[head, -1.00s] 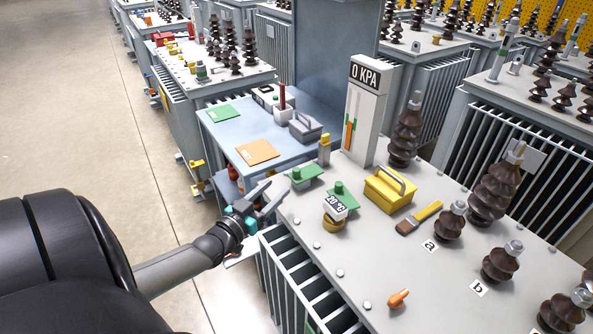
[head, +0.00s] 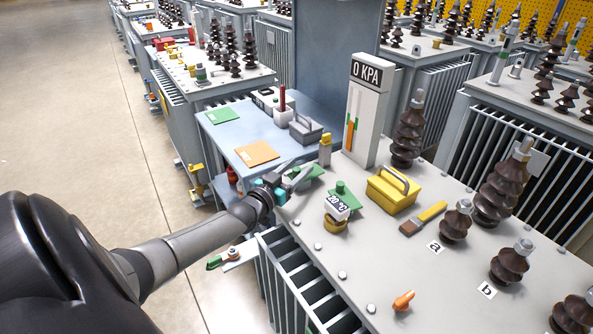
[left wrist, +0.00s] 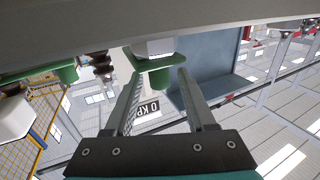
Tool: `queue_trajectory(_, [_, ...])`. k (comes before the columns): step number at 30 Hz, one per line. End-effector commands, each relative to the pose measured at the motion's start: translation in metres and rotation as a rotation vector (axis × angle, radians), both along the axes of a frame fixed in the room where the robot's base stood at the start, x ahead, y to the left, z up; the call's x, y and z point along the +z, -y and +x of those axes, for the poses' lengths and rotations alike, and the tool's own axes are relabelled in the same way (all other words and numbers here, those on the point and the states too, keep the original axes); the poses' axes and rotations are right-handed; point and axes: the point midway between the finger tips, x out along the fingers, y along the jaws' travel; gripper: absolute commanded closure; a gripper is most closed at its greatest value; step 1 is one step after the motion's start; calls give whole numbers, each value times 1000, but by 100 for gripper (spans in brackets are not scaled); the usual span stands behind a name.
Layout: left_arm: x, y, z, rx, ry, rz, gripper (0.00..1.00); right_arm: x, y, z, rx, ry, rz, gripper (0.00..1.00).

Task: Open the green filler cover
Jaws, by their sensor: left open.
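The green filler cover (head: 316,170) sits near the far left corner of the transformer's grey top (head: 440,260). My left gripper (head: 300,174) is at this cover, its fingers open and partly hiding it. In the left wrist view, which is upside down, a green piece (left wrist: 157,80) that looks like the cover shows between the open fingertips of the left gripper (left wrist: 157,72). I cannot tell whether the fingers touch it. My right gripper is not in view.
A green-topped gauge reading 20 °C (head: 338,206) stands close to the right of the gripper. A 0 KPA column (head: 363,115) stands behind. A yellow toolbox (head: 391,192), a brush (head: 424,219) and brown insulators (head: 455,222) are further right.

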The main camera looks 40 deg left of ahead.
Motion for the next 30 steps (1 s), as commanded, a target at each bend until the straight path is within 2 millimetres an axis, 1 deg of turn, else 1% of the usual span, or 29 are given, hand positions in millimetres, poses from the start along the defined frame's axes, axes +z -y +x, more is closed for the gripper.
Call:
queue_trajectory(6, [0,0,0,0,-1,0,44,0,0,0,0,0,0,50])
queue_trajectory(21, [0,0,0,0,-1,0,100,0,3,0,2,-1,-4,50])
queue_trajectory(30, [0,0,0,0,-1,0,100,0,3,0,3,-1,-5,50])
